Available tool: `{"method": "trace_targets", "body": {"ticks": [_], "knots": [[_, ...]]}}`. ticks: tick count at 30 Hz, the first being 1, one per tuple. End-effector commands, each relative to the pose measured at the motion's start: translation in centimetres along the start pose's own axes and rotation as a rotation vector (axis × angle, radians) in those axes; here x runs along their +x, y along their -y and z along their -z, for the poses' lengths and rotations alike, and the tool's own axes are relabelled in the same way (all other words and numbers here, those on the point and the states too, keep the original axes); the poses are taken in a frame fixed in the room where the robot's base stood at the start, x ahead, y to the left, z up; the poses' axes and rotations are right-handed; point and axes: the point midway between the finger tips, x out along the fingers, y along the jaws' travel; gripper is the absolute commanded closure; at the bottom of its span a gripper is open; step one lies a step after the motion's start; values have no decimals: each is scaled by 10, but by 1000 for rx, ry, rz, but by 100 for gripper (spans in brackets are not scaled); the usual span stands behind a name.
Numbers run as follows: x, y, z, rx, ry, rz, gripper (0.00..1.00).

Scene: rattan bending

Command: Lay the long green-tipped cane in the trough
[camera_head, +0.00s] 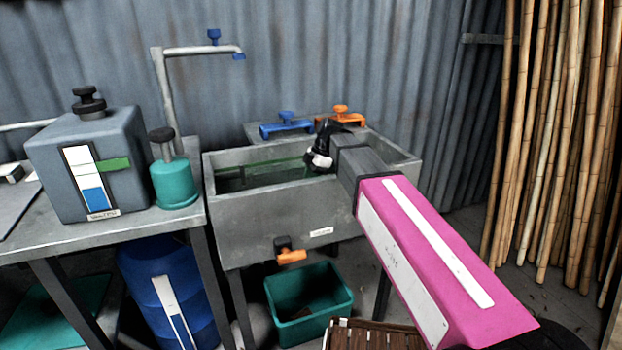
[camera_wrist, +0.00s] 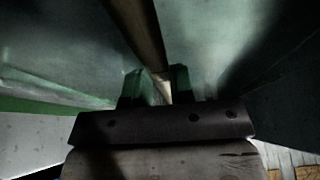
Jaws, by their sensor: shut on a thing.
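The trough (camera_head: 265,215) is a grey metal basin on legs with liquid in it. My gripper (camera_head: 318,158) is over its right half, low near the liquid. In the wrist view my gripper (camera_wrist: 156,86) is shut on a tan-brown cane (camera_wrist: 140,32), which passes between the two fingers and runs away toward the top of the picture. The cane's green tip cannot be made out.
Blue (camera_head: 287,125) and orange (camera_head: 341,116) clamp-like pieces are behind the trough. A tap pipe (camera_head: 160,90) rises at its left. A grey tank (camera_head: 90,165) and teal bottle (camera_head: 174,183) stand on the left bench. A green bin (camera_head: 308,305) is below. Bamboo poles (camera_head: 560,130) stand right.

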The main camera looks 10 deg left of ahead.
Motion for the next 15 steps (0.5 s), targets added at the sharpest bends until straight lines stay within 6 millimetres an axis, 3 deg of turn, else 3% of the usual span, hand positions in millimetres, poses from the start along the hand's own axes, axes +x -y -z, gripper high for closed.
{"method": "trace_targets", "body": {"ticks": [15], "knots": [[11,0,-5,0,0,0,100]]}}
